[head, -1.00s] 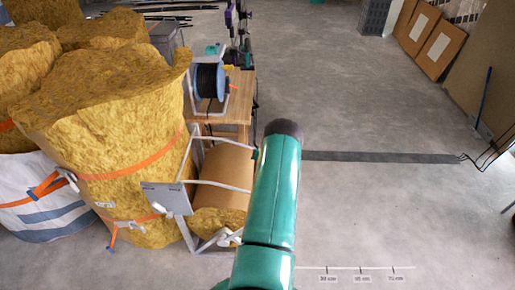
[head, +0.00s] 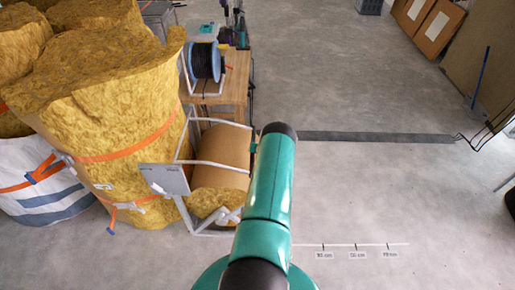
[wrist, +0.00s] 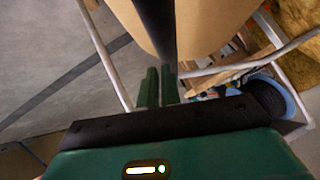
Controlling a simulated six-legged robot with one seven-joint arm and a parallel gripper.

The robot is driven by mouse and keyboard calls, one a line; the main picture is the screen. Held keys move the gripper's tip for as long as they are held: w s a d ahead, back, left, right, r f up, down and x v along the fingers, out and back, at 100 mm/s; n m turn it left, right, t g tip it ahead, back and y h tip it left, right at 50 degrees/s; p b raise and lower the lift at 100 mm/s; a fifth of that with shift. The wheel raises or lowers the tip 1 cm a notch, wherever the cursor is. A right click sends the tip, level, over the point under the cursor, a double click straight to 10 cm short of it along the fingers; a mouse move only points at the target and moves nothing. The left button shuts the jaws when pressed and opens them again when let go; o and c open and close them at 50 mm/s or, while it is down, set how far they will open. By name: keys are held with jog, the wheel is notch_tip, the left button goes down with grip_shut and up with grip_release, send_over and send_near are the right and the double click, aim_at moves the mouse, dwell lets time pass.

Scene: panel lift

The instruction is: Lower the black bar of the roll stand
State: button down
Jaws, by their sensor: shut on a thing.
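The roll stand (head: 198,229) has a pale metal frame around a brown paper roll (head: 222,147) in the head view. The roll also fills the upper middle of the wrist view (wrist: 205,25). The black bar (wrist: 154,25) runs down across the roll in the wrist view and meets my gripper (wrist: 158,76). The two green fingers are close together and shut on the bar. In the head view my green arm lies right of the roll and hides my gripper; I cannot make out the bar there.
Yellow insulation rolls (head: 95,125) with orange straps crowd the left of the stand. A wooden table (head: 236,85) with a blue cable reel (head: 206,62) stands behind it. A dark strip (head: 370,137) crosses the floor. The floor right of my arm is mostly clear.

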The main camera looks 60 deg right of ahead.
jog(key=shift+w+a+f, duration=0.2)
jog(key=shift+a+f, duration=0.15)
jog(key=shift+a, duration=0.15)
jog(key=d+v, duration=0.1)
jog(key=v, duration=1.3)
jog(key=shift+s+r, duration=0.2)
jog(key=shift+r, duration=0.1)
jog(key=shift+d, duration=0.1)
